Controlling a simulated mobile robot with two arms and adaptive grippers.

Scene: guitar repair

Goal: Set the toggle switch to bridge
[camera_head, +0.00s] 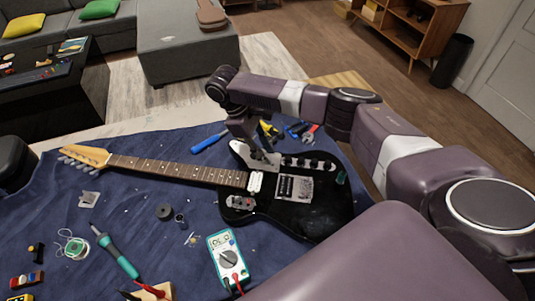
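A black electric guitar (325,208) lies on a blue cloth, its neck (175,169) pointing left. A white pickup (256,182) and a metal bridge (294,188) show on its body. A small metal control plate (240,203) sits near its lower edge. I cannot make out the toggle switch; it is too small or hidden by my gripper. My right gripper (262,158) points down at the upper part of the guitar body, near a light metallic patch and a row of silver knobs (309,163). Its fingers are too dark and small to read. My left gripper does not show.
A multimeter (229,260) and a soldering iron (115,252) lie in front of the guitar. A blue screwdriver (209,142) and several pliers (301,131) lie behind it. Small parts are scattered on the blue cloth (140,215). My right arm spans the right side.

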